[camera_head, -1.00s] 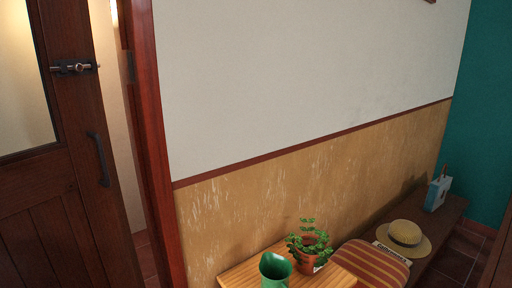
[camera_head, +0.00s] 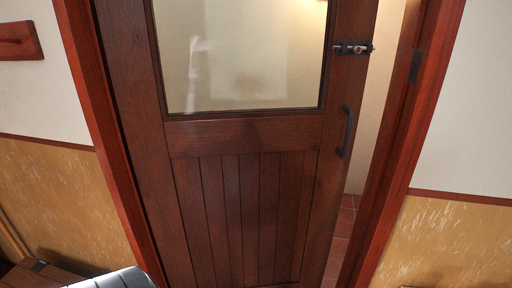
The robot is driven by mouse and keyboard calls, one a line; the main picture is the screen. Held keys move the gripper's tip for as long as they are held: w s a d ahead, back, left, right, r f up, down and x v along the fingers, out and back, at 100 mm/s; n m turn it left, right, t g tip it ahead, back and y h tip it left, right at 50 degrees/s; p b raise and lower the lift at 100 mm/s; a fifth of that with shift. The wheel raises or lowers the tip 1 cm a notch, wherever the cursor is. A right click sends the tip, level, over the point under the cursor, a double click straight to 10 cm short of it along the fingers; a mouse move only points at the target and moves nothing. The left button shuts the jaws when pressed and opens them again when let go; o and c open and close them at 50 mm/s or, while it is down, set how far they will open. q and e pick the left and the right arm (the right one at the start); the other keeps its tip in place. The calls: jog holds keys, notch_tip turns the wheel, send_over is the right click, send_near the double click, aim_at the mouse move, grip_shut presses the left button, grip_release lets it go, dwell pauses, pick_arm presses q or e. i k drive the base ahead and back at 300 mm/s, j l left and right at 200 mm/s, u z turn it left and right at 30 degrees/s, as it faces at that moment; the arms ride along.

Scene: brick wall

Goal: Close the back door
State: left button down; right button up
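The back door (camera_head: 246,134) is dark brown wood with a glass pane (camera_head: 238,50) in its upper half. It stands ajar, with a gap along its right edge that shows a lit wall and floor tiles behind. A black pull handle (camera_head: 346,132) is on the right side of the door. A metal latch bolt (camera_head: 353,48) sits above the handle. The red-brown frame (camera_head: 422,130) has a dark plate (camera_head: 416,66) on its right post. Neither of my grippers shows in the view.
A wooden piece (camera_head: 42,274) is at the lower left corner. Walls with a white upper part (camera_head: 479,100) and a yellow lower part (camera_head: 450,245) flank the door. Reddish floor tiles (camera_head: 338,240) show through the gap.

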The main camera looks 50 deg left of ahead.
aim_at(239, 198)
jog(key=u, duration=1.55)
